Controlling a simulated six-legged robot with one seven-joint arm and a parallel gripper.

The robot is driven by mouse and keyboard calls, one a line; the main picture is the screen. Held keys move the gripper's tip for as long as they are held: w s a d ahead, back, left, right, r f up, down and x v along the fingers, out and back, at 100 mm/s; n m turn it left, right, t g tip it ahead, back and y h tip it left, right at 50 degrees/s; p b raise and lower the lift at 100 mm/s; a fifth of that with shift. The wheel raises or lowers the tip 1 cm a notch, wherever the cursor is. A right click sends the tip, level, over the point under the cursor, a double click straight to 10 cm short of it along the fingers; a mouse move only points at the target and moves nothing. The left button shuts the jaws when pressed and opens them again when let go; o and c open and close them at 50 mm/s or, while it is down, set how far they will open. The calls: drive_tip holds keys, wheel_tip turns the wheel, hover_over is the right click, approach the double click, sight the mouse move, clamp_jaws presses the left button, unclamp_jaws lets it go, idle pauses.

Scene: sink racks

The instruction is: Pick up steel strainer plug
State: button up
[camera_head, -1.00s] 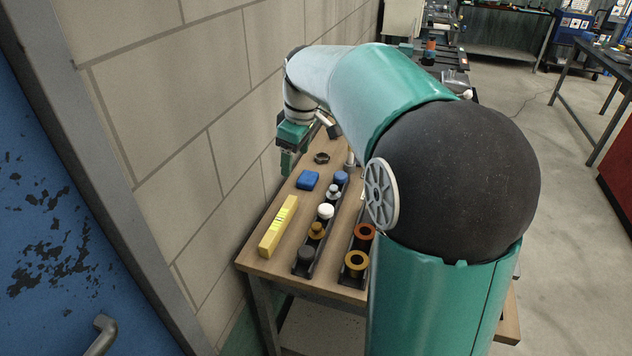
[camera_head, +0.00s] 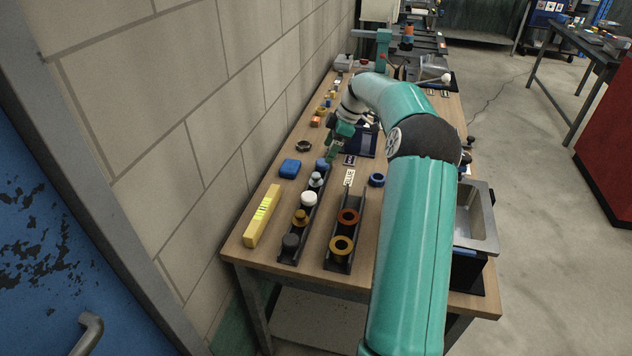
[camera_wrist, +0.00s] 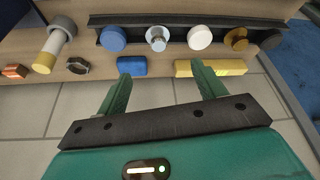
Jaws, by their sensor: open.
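The steel strainer plug (camera_head: 315,180) is a silver, knobbed piece standing in the left black rack (camera_head: 283,257), between a blue plug (camera_head: 322,164) and a white plug (camera_head: 309,199). In the wrist view the steel plug (camera_wrist: 157,38) shows beyond the fingertips, roughly centred between them, with the blue plug (camera_wrist: 113,38) and white plug (camera_wrist: 199,36) on either side. My gripper (camera_head: 332,153) is over the table near the far end of that rack. In the wrist view my gripper (camera_wrist: 160,72) is open, with nothing between its fingers.
A blue block (camera_head: 290,168) and a yellow box (camera_head: 262,216) lie between the rack and the wall. A second black rack (camera_head: 332,262) holds orange and yellow rings. A blue ring (camera_head: 377,180) and a metal sink (camera_head: 482,222) are to the right. A block wall (camera_head: 150,120) borders the left.

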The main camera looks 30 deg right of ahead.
sight(316, 174)
drive_tip(key=x, duration=1.2)
drive_tip(key=shift+d, duration=0.15)
drive_tip(key=c, duration=1.1)
